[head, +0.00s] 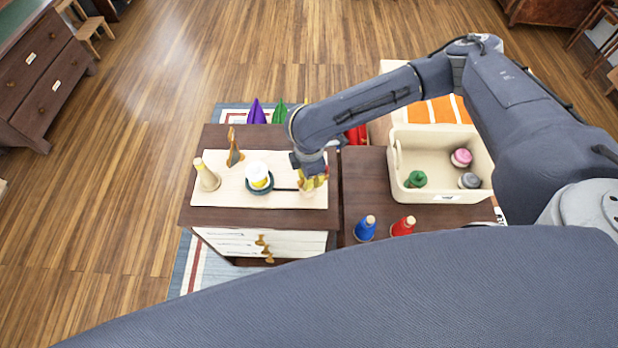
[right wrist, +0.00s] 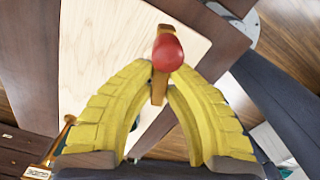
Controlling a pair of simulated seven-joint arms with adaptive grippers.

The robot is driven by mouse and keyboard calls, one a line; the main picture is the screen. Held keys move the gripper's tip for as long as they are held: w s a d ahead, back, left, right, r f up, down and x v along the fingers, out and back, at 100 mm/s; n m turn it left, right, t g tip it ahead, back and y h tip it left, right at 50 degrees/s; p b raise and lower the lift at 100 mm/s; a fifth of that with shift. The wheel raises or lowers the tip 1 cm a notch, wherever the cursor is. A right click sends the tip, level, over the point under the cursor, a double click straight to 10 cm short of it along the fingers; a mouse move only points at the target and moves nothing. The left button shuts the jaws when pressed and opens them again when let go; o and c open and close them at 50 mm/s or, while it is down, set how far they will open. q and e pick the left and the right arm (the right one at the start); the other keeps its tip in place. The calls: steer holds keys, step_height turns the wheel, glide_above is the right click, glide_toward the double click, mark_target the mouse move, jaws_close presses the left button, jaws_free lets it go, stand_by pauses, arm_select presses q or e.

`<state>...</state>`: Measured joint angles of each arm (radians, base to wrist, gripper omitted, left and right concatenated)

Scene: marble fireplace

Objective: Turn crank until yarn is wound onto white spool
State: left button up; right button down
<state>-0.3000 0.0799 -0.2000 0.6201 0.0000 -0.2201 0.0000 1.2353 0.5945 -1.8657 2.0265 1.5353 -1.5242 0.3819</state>
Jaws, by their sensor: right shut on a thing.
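The white spool (head: 259,169) stands upright on a dark teal round base (head: 260,188) on the pale wooden board (head: 218,160). A yellow patch shows low on the spool; I cannot tell whether it is yarn. A dark bar runs from the base toward my right gripper (head: 315,180). The rest of the crank is mostly hidden. A cream cone (head: 207,177) stands at the board's left. My left gripper is out of view.
A wooden upright piece (head: 235,148) stands behind the cone. A cream bin (head: 440,190) to the right holds green (head: 416,179), pink (head: 461,157) and grey (head: 469,181) spools. Blue (head: 365,230) and red (head: 403,227) cones stand in front of it.

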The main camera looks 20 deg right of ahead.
stand_by(0.5)
steer(key=c, duration=1.4)
jaws_free()
steer(key=shift+o, duration=0.2)
step_height(320, 180, up, 12)
